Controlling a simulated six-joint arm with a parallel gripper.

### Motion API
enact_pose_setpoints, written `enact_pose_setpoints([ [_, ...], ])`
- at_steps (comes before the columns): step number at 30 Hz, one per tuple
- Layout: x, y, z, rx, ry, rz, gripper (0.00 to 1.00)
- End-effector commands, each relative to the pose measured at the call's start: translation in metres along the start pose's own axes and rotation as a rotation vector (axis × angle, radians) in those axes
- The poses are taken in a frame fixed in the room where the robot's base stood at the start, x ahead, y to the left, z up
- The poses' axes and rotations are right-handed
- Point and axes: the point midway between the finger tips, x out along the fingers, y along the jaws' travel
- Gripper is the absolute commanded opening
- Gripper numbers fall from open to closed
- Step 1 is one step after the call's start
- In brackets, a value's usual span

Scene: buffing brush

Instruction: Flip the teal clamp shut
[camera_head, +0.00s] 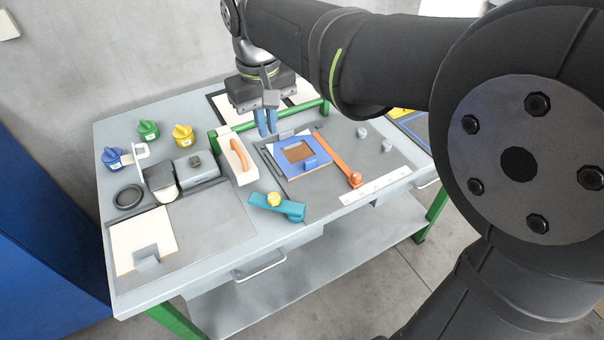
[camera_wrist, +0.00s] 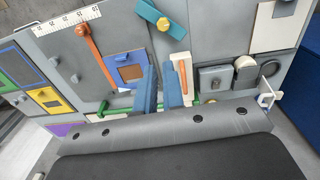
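The teal clamp (camera_head: 291,208) is at the front edge of the workbench, with a yellow knob (camera_head: 273,199) near its middle. It also shows at the top of the wrist view as a slanted teal bar (camera_wrist: 152,13) beside the yellow knob (camera_wrist: 163,24). I cannot tell how far its lever is open. My gripper (camera_head: 266,122) hangs above the back of the bench, well behind the clamp and apart from it. Its two blue fingers, also in the wrist view (camera_wrist: 160,88), have a narrow gap with nothing held between them.
A blue frame (camera_head: 318,165) and an orange lever (camera_head: 337,161) lie between my gripper and the clamp's right side. A white tray with an orange handle (camera_head: 240,152) stands left of them. A green rail (camera_head: 311,106) runs along the back.

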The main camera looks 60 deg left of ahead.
Motion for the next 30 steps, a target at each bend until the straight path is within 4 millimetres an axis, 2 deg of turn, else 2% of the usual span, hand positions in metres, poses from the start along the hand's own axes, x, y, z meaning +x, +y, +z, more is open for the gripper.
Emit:
enact_pose_setpoints([
  [5, 0.036, -0.02, 0.012, -0.25, -0.04, 0.13, 0.0],
  [12, 0.093, -0.054, 0.035, -0.839, -0.124, 0.399, 0.0],
  [18, 0.13, -0.085, 0.055, -1.381, -0.212, 0.61, 0.0],
  [24, 0.156, -0.114, 0.074, -1.856, -0.301, 0.781, 0.0],
  [30, 0.168, -0.131, 0.085, -2.118, -0.354, 0.873, 0.0],
])
